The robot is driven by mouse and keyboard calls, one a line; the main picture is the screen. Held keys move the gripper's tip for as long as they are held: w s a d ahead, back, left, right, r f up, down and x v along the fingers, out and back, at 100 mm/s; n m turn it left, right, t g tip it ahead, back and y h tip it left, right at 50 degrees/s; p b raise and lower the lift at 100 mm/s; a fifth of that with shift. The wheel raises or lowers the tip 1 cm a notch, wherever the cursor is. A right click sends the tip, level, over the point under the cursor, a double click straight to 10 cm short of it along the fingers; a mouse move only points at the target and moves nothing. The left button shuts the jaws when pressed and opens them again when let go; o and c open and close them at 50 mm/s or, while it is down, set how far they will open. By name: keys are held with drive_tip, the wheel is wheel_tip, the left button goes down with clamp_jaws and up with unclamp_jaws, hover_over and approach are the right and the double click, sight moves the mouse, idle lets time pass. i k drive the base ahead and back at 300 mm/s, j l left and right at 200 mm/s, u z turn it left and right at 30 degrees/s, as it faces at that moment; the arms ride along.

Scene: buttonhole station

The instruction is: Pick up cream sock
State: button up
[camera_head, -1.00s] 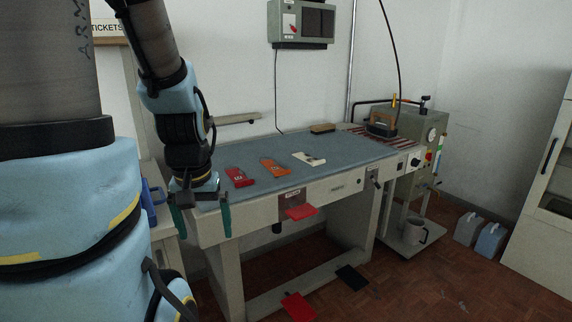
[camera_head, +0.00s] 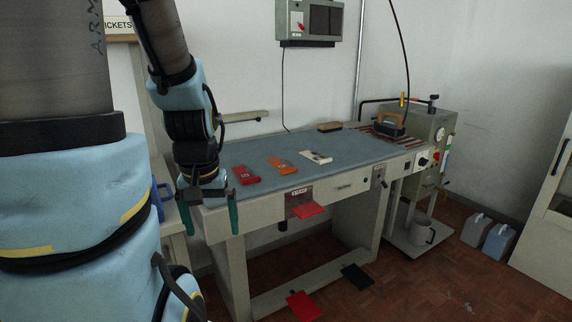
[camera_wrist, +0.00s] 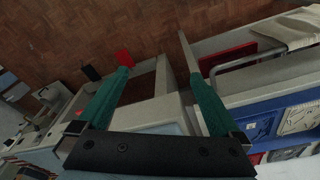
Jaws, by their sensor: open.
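A flat cream piece (camera_head: 316,157), which looks like the cream sock, lies on the blue-grey top of the pressing table (camera_head: 345,148). It is the rightmost of a row of three flat pieces and has a dark mark on it. My gripper (camera_head: 208,216) hangs at the table's left front corner, fingers pointing down, well left of the cream piece. Its two green fingers are wide apart. In the wrist view my gripper (camera_wrist: 160,74) is also open, with nothing between the fingers. I cannot make out the cream piece on the table in that view.
A red piece (camera_head: 244,175) and an orange piece (camera_head: 281,165) lie left of the cream one. A brush (camera_head: 329,127) and an iron (camera_head: 390,125) are farther back. A red tab (camera_head: 308,210) juts from the table front. The wrist view shows a blue crate (camera_wrist: 252,118) close by.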

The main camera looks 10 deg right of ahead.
sight(313, 156)
drive_tip(key=u, duration=0.4)
drive_tip(key=l+u, duration=0.15)
drive_tip(key=u, duration=0.2)
drive_tip(key=l+u, duration=0.1)
drive_tip(key=u, duration=0.3)
drive_tip(key=k+l+u, duration=0.1)
drive_tip(key=l+u, duration=0.35)
drive_tip(key=k+l+u, duration=0.15)
drive_tip(key=u, duration=0.25)
drive_tip(key=k+l+u, duration=0.2)
drive_tip(key=l+u, duration=0.25)
drive_tip(key=k+l+u, duration=0.15)
drive_tip(key=u, duration=0.25)
drive_tip(key=k+l+u, duration=0.2)
drive_tip(key=k+u, duration=0.65)
drive_tip(key=k, duration=0.2)
drive_tip(key=k+u, duration=0.15)
drive_tip(key=k, duration=0.4)
drive_tip(key=k+u, duration=0.15)
drive_tip(key=k, duration=0.4)
drive_tip(key=k+j+u, duration=0.15)
drive_tip(key=k, duration=0.4)
drive_tip(key=k+j+u, duration=0.15)
drive_tip(key=k, duration=0.4)
